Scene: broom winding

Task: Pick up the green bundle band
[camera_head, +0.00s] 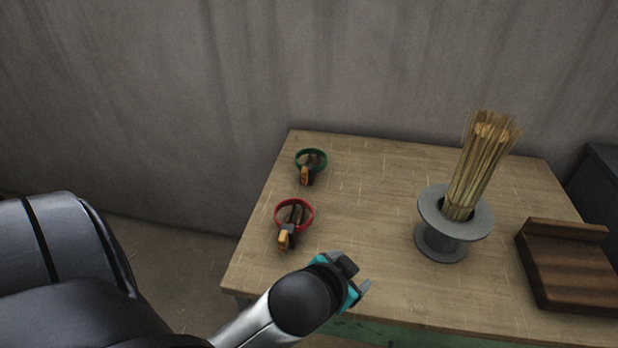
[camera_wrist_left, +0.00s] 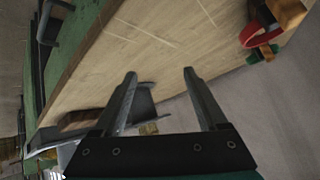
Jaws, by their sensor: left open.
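The green bundle band (camera_head: 309,170) lies near the far left corner of the wooden table in the head view. It is a green ring with an orange and black clip toward the front. My left gripper (camera_head: 357,277) is open and empty at the table's front edge, nearer than the band and to its right. Its two fingers (camera_wrist_left: 160,77) are spread in the left wrist view, with nothing between them. A small green piece (camera_wrist_left: 262,53) shows at the upper right there; I cannot tell if it is the green band.
A red band (camera_head: 308,218) lies between the green band and my left gripper; red also shows in the left wrist view (camera_wrist_left: 254,32). A grey spool (camera_head: 440,243) holding straw (camera_head: 482,160) and a dark wooden block (camera_head: 565,275) stand right. The table's (camera_head: 375,185) middle is clear.

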